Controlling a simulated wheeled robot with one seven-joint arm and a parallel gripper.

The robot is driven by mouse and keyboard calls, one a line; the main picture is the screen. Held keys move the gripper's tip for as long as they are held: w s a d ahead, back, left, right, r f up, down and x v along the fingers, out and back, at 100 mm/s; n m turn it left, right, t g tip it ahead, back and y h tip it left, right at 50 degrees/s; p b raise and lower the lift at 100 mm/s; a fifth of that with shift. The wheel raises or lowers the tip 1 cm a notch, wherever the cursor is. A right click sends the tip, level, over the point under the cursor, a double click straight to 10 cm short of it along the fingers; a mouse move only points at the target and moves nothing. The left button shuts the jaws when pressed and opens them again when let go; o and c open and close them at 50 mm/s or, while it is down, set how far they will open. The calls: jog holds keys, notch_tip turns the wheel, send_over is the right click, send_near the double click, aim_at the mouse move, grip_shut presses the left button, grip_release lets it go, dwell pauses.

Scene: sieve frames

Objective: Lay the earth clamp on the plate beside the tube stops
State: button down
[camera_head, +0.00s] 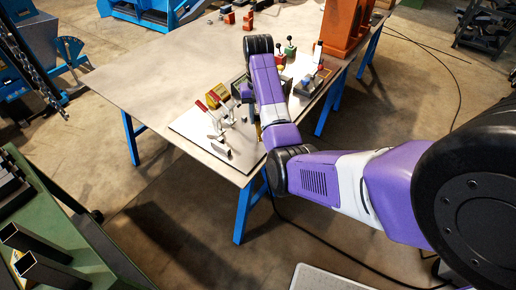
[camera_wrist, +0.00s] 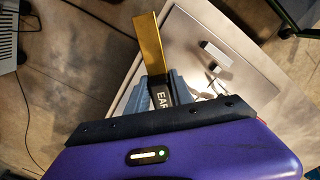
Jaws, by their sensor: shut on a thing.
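In the wrist view my gripper (camera_wrist: 158,90) is shut on the earth clamp, a dark body (camera_wrist: 161,97) with white letters "EAR" showing and a long brass-yellow bar pointing away. The clamp is held above the near corner of the table; its height cannot be judged. The grey plate (camera_wrist: 184,33) lies beyond and to the right. Small silver metal pieces, likely the tube stops (camera_wrist: 213,50), stand on it, apart from the clamp. In the head view the plate (camera_head: 190,125) and the silver pieces (camera_head: 220,148) show left of my arm, which mostly hides my gripper and the clamp.
Red, green and coloured items (camera_head: 318,78) lie right of my arm, near an orange machine (camera_head: 344,28). The table's (camera_head: 150,80) left half is mostly clear.

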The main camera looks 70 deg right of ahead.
jog(key=b, duration=0.2)
send_over(258, 150)
notch_tip(258, 150, down, 9)
jog(key=shift+f, duration=2.65)
jog(key=shift+f, duration=0.1)
jog(key=c, duration=1.1)
grip_release()
notch_tip(258, 150, up, 12)
jog(key=shift+r+p, duration=0.15)
jog(key=shift+p, duration=0.3)
